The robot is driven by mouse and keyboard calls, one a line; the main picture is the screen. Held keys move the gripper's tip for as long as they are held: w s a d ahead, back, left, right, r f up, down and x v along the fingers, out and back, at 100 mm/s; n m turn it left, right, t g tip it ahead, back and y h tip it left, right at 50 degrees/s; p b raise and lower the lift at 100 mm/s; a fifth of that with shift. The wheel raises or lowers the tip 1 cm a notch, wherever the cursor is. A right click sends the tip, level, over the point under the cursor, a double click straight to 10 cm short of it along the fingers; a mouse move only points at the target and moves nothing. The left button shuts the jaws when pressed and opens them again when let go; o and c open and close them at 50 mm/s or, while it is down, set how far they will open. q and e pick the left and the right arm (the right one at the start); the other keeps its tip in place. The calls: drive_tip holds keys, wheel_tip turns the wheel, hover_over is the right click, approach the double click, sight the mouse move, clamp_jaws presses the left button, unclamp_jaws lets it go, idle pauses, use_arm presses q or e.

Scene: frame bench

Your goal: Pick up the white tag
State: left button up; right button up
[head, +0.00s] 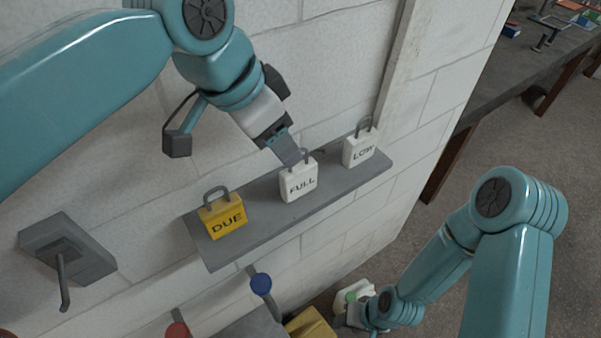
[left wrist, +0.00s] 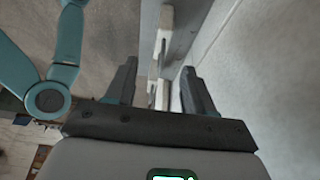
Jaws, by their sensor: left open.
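Two white padlock-shaped tags stand upright on a grey wall shelf (head: 240,248). One, marked FULL (head: 299,184), is at the middle; the other, marked LOW (head: 360,151), is at the right end. A yellow tag marked DUE (head: 225,218) stands at the left end. My left gripper (head: 293,156) is open at the shackle of the FULL tag; whether it touches is unclear. In the left wrist view, a white tag edge (left wrist: 154,85) shows between the open fingers (left wrist: 160,88), with another white tag (left wrist: 166,18) beyond. My right gripper's jaws are not clearly visible, low in the head view.
The shelf juts from a white block wall (head: 330,50). A grey bracket with a hook (head: 68,258) is on the wall at left. Blue (head: 261,284) and red (head: 177,330) round knobs are below the shelf. A dark workbench (head: 500,75) stands at upper right.

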sight(298, 168)
use_arm(q)
drive_tip(key=x, duration=0.4)
drive_tip(key=shift+a+f, duration=0.15)
drive_tip(key=shift+f, duration=0.2)
drive_tip(key=shift+s+f, duration=0.1)
drive_tip(key=shift+d+f+p, duration=0.25)
drive_tip(key=shift+p, duration=0.05)
drive_tip(key=f, duration=0.1)
drive_tip(key=w+d+f, duration=0.1)
drive_tip(key=w+f+p, duration=0.1)
drive_tip(key=shift+d+f, duration=0.25)
drive_tip(key=shift+f, duration=0.45)
drive_tip(key=shift+s, duration=0.25)
drive_tip(key=shift+w+d, duration=0.15)
drive_tip(key=shift+w, duration=0.05)
drive_tip(key=c, duration=0.7)
clamp_jaws()
drive_tip(key=shift+s, duration=0.1)
